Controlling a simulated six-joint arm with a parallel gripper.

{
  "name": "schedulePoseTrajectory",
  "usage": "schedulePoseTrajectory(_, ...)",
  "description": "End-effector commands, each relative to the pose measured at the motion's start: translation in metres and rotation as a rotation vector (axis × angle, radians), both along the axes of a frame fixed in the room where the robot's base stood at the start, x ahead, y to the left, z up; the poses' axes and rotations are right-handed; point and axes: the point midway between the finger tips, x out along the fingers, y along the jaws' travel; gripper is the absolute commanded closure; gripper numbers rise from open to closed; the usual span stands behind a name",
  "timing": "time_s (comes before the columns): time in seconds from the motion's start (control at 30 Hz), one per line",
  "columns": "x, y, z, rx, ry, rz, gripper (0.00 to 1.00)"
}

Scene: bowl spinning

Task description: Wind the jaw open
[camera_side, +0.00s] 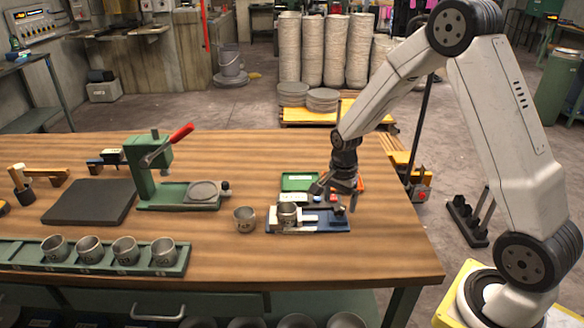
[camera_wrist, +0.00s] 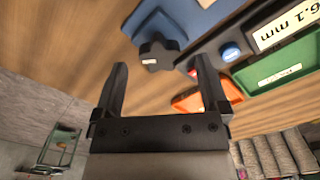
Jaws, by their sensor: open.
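A small clamp with a blue base (camera_side: 330,225) and pale jaw parts (camera_side: 308,218) stands near the table's right end. A dark star-shaped knob (camera_wrist: 160,56) sits at the end of the blue base (camera_wrist: 185,18) in the wrist view. My gripper (camera_side: 340,201) is above the right end of the clamp, pointing down. In the wrist view my gripper (camera_wrist: 162,62) is open, and the knob shows between its fingertips. Contact with the knob cannot be told.
A loose cup (camera_side: 245,219) stands left of the clamp. A green case (camera_side: 299,181), an orange item (camera_wrist: 195,101) and a readout showing 6.1 mm (camera_wrist: 288,25) lie close by. A green press (camera_side: 155,175) and a rack (camera_side: 30,262) of several cups are further left.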

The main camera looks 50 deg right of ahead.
Motion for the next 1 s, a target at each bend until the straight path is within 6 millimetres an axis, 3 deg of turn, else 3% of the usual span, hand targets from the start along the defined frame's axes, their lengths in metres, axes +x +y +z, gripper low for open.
schedulePoseTrajectory(0.2,0.0,0.0,-0.014,0.0,0.0,0.0,0.06)
schedulePoseTrajectory(0.53,0.0,0.0,-0.017,-0.001,-0.001,0.0,0.06)
schedulePoseTrajectory(0.57,0.0,0.0,-0.017,-0.001,-0.001,0.0,0.12)
schedulePoseTrajectory(0.83,0.0,0.0,-0.016,-0.001,-0.001,0.0,0.98)
schedulePoseTrajectory(1.0,0.0,0.0,-0.016,-0.001,-0.001,0.004,1.0)
